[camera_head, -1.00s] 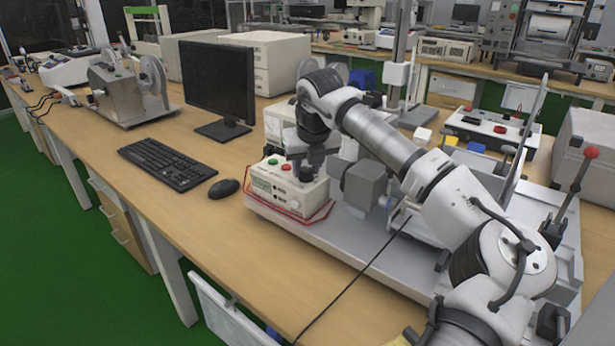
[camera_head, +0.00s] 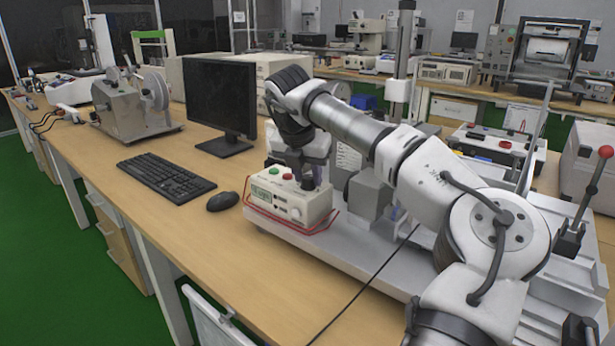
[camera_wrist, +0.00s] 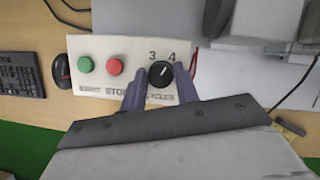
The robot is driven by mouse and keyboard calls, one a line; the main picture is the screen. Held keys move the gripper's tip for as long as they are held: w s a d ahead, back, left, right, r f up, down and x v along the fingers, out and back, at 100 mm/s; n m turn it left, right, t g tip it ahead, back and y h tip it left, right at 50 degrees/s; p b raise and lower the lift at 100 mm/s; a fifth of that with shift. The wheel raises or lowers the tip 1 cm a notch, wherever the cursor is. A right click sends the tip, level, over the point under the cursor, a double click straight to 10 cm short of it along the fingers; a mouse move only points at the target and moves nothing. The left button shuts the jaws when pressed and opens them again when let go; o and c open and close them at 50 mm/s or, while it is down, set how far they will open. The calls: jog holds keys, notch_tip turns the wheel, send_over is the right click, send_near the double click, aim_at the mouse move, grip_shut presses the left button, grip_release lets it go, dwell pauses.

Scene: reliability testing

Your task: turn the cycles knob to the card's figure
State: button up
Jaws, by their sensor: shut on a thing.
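The cycles knob (camera_wrist: 160,73) is a round black knob with a white pointer line, on the top face of a cream control box (camera_head: 262,212). My gripper (camera_wrist: 160,84) points down at the box, with one finger on each side of the knob, shut on it. The pointer leans slightly right of straight up, toward the gap between the printed 3 and 4. Other figures on the dial are hidden or out of view. A green button (camera_wrist: 85,64) and a red button (camera_wrist: 115,66) sit left of the knob. I cannot make out the card's figure.
The box has a small display and a red wire along its front edge. A mouse (camera_head: 222,201), a keyboard (camera_head: 165,177) and a monitor (camera_head: 220,100) stand to its left. A grey machine bed with a red-topped lever (camera_head: 605,151) lies to the right.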

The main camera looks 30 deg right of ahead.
jog(key=shift+f, duration=0.1)
dwell(0.4)
jog(key=o, duration=1)
jog(key=shift+c, duration=0.2)
jog(key=shift+r, duration=0.25)
